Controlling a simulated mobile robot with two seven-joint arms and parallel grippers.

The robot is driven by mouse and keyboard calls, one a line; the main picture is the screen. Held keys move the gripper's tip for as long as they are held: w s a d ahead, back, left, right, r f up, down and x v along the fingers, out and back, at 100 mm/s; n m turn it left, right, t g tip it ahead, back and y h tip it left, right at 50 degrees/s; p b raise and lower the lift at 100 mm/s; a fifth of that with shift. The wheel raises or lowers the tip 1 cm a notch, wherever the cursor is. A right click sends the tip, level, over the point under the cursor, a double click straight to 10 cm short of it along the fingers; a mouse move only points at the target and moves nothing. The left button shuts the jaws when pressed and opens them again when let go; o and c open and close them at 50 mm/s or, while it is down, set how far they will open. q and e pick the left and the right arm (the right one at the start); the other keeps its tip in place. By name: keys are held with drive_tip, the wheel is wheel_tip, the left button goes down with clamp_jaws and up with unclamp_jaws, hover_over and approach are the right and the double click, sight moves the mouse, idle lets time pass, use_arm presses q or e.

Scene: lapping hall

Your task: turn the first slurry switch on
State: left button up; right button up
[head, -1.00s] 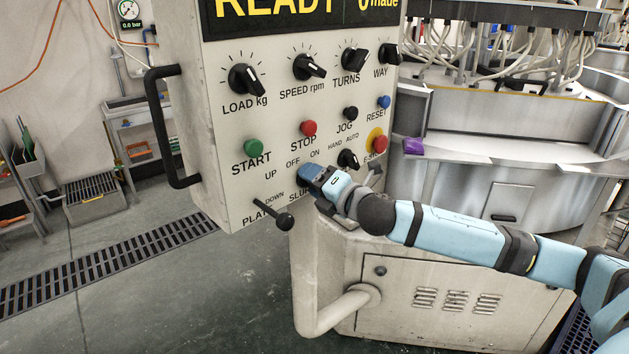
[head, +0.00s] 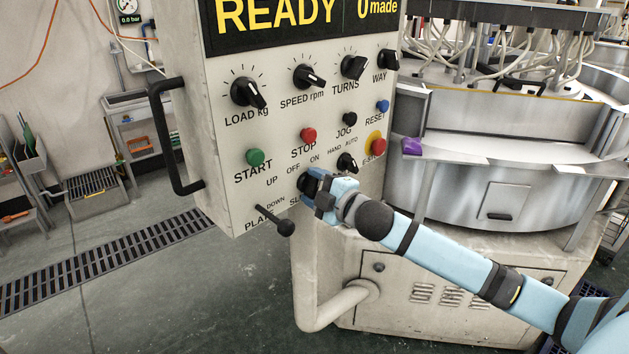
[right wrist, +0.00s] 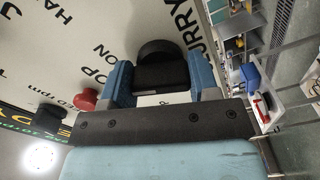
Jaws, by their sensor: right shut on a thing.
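The slurry switch (head: 308,183) is a black rotary knob low on the control panel (head: 225,195), under the OFF and ON labels. My right gripper (head: 314,189) is shut on it. In the right wrist view the black knob (right wrist: 161,70) sits between the two blue fingers of my right gripper (right wrist: 162,82). The gripper covers part of the knob and most of the SLURRY label in the head view. I cannot tell which label the knob points to. My left gripper is not in view.
The plate lever (head: 284,228) sticks out at the lower left of my right gripper. The HAND/AUTO knob (head: 347,163) and red emergency stop (head: 378,146) are close on the right. START (head: 255,157) and STOP (head: 308,135) buttons are above. A black handle (head: 165,140) edges the panel's left.

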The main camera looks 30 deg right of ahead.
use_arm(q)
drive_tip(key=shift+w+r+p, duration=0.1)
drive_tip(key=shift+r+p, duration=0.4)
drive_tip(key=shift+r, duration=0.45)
use_arm(e)
drive_tip(key=shift+m, duration=1.1)
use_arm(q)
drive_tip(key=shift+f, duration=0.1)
use_arm(e)
drive_tip(key=o, duration=0.9)
use_arm(q)
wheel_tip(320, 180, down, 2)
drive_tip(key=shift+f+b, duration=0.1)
drive_tip(key=shift+b, duration=0.9)
use_arm(e)
drive_tip(key=s, duration=0.4)
drive_tip(key=s+d, duration=0.1)
drive_tip(key=s, duration=0.4)
drive_tip(key=s+d, duration=0.1)
drive_tip(key=s, duration=0.3)
drive_tip(key=shift+s+d, duration=0.2)
drive_tip(key=shift+s, duration=0.1)
